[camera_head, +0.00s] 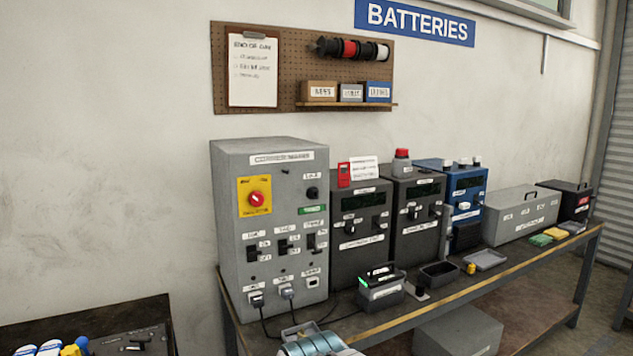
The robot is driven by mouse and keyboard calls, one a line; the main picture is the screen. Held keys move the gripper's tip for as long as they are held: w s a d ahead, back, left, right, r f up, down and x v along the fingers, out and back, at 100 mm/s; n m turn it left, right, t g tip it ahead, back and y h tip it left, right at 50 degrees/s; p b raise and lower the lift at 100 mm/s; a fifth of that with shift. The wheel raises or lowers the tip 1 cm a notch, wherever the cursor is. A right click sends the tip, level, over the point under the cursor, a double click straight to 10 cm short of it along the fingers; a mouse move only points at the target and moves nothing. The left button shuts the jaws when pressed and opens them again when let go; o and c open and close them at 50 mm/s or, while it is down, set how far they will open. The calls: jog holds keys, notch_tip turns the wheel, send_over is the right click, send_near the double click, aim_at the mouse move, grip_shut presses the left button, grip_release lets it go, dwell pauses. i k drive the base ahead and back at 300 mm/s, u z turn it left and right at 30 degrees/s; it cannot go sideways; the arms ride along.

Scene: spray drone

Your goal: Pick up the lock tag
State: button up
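A small red tag-like piece (344,174) with a pale label stands at the top front of the left dark charger unit, beside a white printed card (364,168). It may be the lock tag, but its print is too small to read. A pale, banded rounded shape (314,345) is cut off by the bottom edge of the head view. It may be the end of my arm with my gripper, well below and in front of the red piece. I cannot make out its fingers or whether it holds anything.
A grey cabinet (268,215) with a red knob on yellow stands left of the dark charger (357,262). A second dark charger (413,250) and a blue unit (467,182) stand to the right. Cables, a small grey box (380,295) and trays occupy the bench front (430,313).

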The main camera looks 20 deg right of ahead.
aim_at(343, 179)
jog(key=k, duration=1)
jog(key=z, duration=0.75)
jog(key=i, duration=0.6)
jog(key=z, duration=0.8)
jog(key=i, duration=1.55)
jog(key=u, duration=0.9)
